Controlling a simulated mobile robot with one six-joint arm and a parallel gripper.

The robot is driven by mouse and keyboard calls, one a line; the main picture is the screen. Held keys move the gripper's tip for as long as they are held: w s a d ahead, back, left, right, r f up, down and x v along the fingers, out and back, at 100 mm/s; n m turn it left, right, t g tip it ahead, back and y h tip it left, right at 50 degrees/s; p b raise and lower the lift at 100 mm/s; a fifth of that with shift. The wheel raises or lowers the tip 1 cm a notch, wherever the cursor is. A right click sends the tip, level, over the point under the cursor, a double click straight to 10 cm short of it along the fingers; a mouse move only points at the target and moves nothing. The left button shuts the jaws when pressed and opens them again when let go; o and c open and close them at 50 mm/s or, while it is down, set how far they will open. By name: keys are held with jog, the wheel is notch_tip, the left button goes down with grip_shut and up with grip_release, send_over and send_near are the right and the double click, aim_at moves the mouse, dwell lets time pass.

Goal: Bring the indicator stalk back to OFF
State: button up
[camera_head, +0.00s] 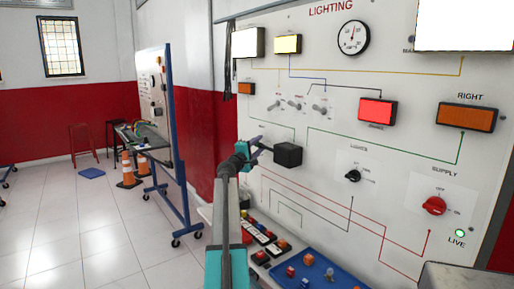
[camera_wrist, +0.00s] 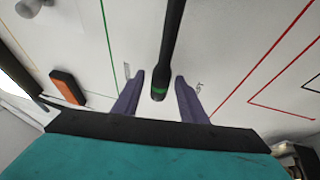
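The indicator stalk shows in the wrist view as a black rod (camera_wrist: 173,38) with a green band near its tip. It comes down from the top of the picture, and its tip lies between the two purple fingers of my gripper (camera_wrist: 160,79). The fingers are open, with a gap on each side of the rod. In the head view my gripper (camera_head: 259,146) is at the left side of the black stalk housing (camera_head: 288,154) on the LIGHTING board (camera_head: 320,210). The stalk itself is mostly hidden there. The markings by the stalk are too small to read.
The orange RIGHT lamp (camera_head: 466,117) looks dull; a red lamp (camera_head: 377,111) is bright. A lights knob (camera_head: 353,175) and red supply switch (camera_head: 434,205) are to the right. A blue tray (camera_head: 318,262) with small parts lies below. Open floor is at left.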

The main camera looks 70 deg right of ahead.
jog(key=b+v, duration=0.1)
jog(key=v, duration=1.2)
jog(key=shift+a+b, duration=0.35)
jog(key=shift+a, duration=0.05)
jog(key=shift+w, duration=0.1)
